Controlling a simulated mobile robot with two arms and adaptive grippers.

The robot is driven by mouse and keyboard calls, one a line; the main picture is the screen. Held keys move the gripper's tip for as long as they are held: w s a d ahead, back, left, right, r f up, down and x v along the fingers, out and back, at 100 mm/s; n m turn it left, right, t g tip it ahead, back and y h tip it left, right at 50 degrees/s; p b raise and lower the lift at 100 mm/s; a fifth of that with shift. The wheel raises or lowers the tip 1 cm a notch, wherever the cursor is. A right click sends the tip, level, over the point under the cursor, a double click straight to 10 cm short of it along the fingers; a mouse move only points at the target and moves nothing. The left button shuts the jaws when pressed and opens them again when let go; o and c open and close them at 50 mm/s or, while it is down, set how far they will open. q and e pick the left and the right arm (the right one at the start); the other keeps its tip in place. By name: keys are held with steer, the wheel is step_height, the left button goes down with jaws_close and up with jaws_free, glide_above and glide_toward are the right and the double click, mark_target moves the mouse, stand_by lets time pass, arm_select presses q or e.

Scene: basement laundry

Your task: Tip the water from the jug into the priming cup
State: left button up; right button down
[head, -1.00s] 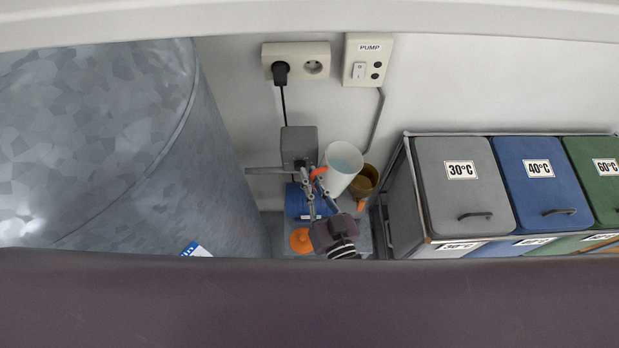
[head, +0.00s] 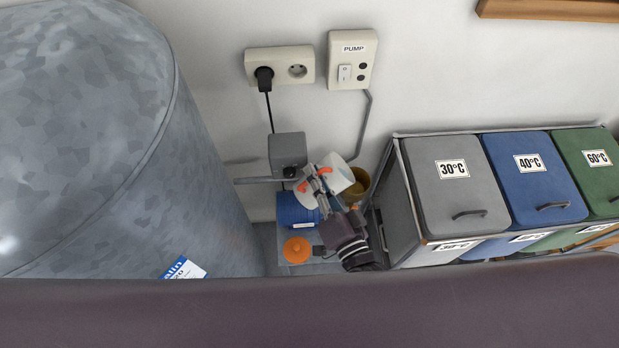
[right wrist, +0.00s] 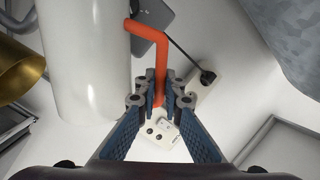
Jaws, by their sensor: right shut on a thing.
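The white jug (head: 338,172) with an orange handle is held up beside the pump, tilted toward the right. My right gripper (head: 322,187) is shut on its handle; the right wrist view shows the fingers (right wrist: 160,98) closed around the orange handle (right wrist: 158,50) beside the jug's white wall (right wrist: 85,60). The brass-coloured priming cup (head: 357,188) stands just right of the jug, partly covered by it in the head view. It also shows at the left edge of the right wrist view (right wrist: 18,70). No water shows now. My left gripper is not in view.
The blue pump body (head: 293,209), a grey box (head: 287,153) and an orange cap (head: 297,250) sit close by. A large galvanised tank (head: 90,140) bounds the left, lidded laundry bins (head: 455,185) the right. A socket (head: 280,66) and pump switch (head: 352,60) are on the wall.

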mark_target(328, 169)
steer(key=shift+w+d+r+m+b, duration=0.2)
steer(key=shift+d+m, duration=0.3)
steer(key=shift+w+d+r+m+b, duration=0.15)
steer(key=shift+w+d+r+m, duration=0.05)
steer(key=shift+d+m, duration=0.3)
steer(key=shift+w+d+r+m+b, duration=0.2)
steer(key=shift+d+m, duration=0.25)
steer(key=shift+m, duration=0.05)
steer(key=w+d+r+m+b, duration=0.1)
steer(key=w+d+r+m, duration=0.1)
steer(key=d+m, duration=0.4)
steer(key=shift+w+d+r, duration=0.2)
steer(key=shift+w+d, duration=0.2)
steer(key=shift+d, duration=0.3)
